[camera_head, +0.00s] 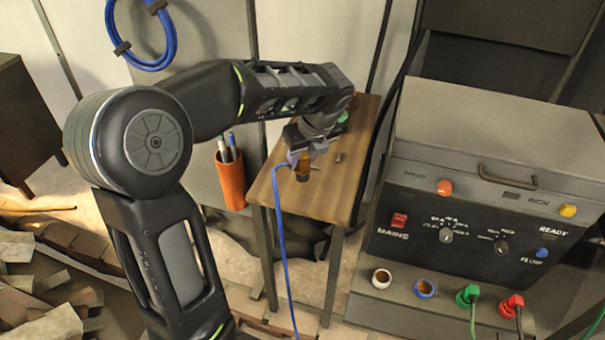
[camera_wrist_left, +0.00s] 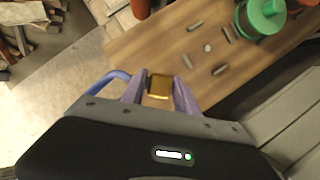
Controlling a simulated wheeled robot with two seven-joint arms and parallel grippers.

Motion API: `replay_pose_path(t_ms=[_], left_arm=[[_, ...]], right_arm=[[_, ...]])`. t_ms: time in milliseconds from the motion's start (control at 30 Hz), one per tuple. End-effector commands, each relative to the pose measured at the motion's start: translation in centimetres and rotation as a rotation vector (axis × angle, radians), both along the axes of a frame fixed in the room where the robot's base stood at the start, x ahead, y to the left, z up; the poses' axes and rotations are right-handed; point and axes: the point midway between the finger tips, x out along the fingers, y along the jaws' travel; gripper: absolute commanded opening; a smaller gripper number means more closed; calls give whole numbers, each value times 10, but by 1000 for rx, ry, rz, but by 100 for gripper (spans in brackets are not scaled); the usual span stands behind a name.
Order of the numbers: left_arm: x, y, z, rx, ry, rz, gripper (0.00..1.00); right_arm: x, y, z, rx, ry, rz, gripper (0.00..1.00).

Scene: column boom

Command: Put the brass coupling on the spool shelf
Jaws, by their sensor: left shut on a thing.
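My left gripper (camera_head: 303,163) is shut on the brass coupling (camera_head: 303,173), above the front part of a small wooden-topped table (camera_head: 325,200). In the left wrist view the brass coupling (camera_wrist_left: 160,86) sits between the two fingertips of the left gripper (camera_wrist_left: 158,92). A green spool-like thing (camera_wrist_left: 262,18) stands on the wooden top (camera_wrist_left: 150,50); in the head view it is mostly hidden behind my arm. I cannot tell for sure whether this table is the spool shelf. My right gripper is not in view.
Several small grey pieces (camera_wrist_left: 220,70) lie on the wooden top. An orange holder with pens (camera_head: 231,180) hangs left of the table. A blue cable (camera_head: 284,250) runs down in front of it. A grey control box (camera_head: 480,190) stands at right. Bricks (camera_head: 50,300) lie at lower left.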

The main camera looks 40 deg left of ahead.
Motion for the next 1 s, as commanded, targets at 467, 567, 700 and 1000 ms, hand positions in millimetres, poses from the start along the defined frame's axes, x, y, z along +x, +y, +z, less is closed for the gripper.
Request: replay_pose_path(t_ms=[467, 567, 700, 1000], left_arm=[[0, 0, -17, 1, 2, 1, 0], [-1, 1, -31, 2, 3, 2, 0], [0, 1, -46, 0, 1, 0, 0], [0, 0, -48, 0, -2, 1, 0]], right_arm=[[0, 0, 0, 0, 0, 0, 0], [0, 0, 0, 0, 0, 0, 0], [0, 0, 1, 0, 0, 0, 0], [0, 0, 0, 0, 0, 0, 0]])
